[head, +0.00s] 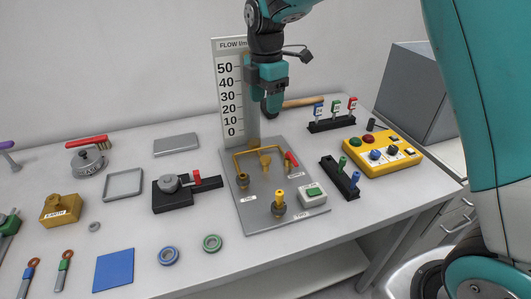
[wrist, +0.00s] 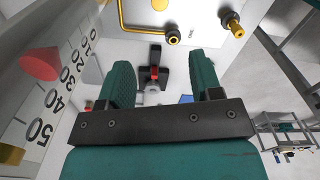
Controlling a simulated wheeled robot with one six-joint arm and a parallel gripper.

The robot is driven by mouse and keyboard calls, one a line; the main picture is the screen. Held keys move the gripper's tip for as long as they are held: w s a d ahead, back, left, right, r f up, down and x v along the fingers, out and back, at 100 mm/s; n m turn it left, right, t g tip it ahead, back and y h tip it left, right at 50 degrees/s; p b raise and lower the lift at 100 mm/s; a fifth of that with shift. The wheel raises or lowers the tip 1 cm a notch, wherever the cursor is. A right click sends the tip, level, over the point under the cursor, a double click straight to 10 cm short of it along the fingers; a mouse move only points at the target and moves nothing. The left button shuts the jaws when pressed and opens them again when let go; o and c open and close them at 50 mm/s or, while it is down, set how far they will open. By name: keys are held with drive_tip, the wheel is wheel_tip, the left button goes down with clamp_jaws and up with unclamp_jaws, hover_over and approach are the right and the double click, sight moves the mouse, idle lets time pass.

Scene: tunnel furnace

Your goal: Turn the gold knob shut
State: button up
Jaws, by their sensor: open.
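A gold knob (head: 279,199) stands upright on a dark fitting at the front of a grey panel (head: 263,215). In the wrist view the gold knob (wrist: 236,29) is at the upper right, outside the fingers. A gold pipe (head: 247,152) runs across the panel to a second gold fitting (head: 243,180); this fitting (wrist: 173,38) also shows in the wrist view. My gripper (head: 270,108) hangs above the back of the panel, in front of the flow scale, apart from the knob. In the wrist view my gripper (wrist: 161,82) is open, with nothing between its fingers.
The flow scale board (head: 229,90) stands behind the panel, with a red cone (wrist: 40,63) beside its numbers. A black block with levers (head: 340,178) and a yellow control box (head: 383,155) stand right.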

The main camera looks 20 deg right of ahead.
sight(266, 158)
wheel_tip(266, 158, down, 17)
drive_tip(key=shift+f+p, duration=0.15)
drive_tip(key=shift+p, duration=1)
drive_tip(key=c, duration=0.9)
